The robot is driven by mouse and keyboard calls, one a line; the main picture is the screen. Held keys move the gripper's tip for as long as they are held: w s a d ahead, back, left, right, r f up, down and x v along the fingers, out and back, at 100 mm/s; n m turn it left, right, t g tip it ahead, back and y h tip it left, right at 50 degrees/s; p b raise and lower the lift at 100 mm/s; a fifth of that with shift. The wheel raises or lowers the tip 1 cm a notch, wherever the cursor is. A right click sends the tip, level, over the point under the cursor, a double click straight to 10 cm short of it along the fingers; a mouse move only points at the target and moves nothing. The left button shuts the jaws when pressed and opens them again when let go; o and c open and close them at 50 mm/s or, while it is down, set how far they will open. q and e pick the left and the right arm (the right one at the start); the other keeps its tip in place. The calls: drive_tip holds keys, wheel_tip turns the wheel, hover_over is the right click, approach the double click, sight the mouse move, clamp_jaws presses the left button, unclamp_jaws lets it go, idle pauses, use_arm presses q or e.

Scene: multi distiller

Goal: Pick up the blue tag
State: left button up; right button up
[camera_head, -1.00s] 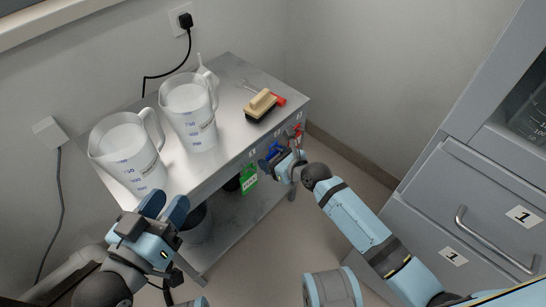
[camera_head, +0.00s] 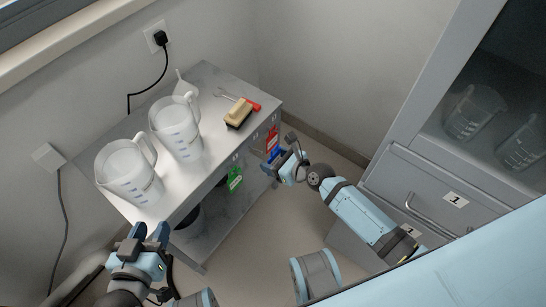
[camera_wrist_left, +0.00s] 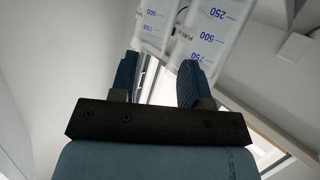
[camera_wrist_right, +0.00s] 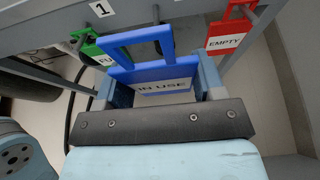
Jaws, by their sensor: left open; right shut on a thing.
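The blue tag (camera_wrist_right: 150,73), labelled "IN USE", is between the fingers of my right gripper (camera_wrist_right: 155,88) in the right wrist view. The gripper is shut on its lower part, and its open square loop points up. In the head view the blue tag (camera_head: 276,153) is at my right gripper (camera_head: 284,160), just off the table's right side. I cannot tell whether the loop still touches a hook. My left gripper (camera_head: 150,233) is open and empty in front of the nearer jug; its fingers also show apart in the left wrist view (camera_wrist_left: 158,82).
A green tag (camera_head: 235,178) and a red "EMPTY" tag (camera_wrist_right: 228,34) hang either side of the blue one. On the metal table (camera_head: 215,165) stand two jugs (camera_head: 128,175) (camera_head: 178,130) and a brush (camera_head: 238,114). A grey cabinet (camera_head: 395,185) stands at right.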

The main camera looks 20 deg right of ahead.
wheel_tip(320, 180, up, 4)
drive_tip(key=p, duration=0.2)
drive_tip(key=shift+f+p, duration=0.15)
drive_tip(key=shift+p, duration=0.25)
wheel_tip(320, 180, up, 2)
drive_tip(key=shift+r+p, duration=0.1)
drive_tip(key=shift+p, duration=1.05)
use_arm(q)
drive_tip(key=shift+s+a+f+g+y+p, duration=0.25)
drive_tip(key=shift+s+a+g+y+p, duration=0.15)
drive_tip(key=shift+a+g+p, duration=0.2)
drive_tip(key=shift+s+a+f+g+y+p, duration=0.2)
drive_tip(key=shift+s+a+g+y+p, duration=0.1)
drive_tip(key=shift+s+a+g+p, duration=0.25)
use_arm(e)
drive_tip(key=shift+r, duration=1)
use_arm(q)
drive_tip(key=shift+w, duration=0.1)
drive_tip(key=shift+a, duration=0.15)
use_arm(e)
drive_tip(key=shift+a, duration=0.15)
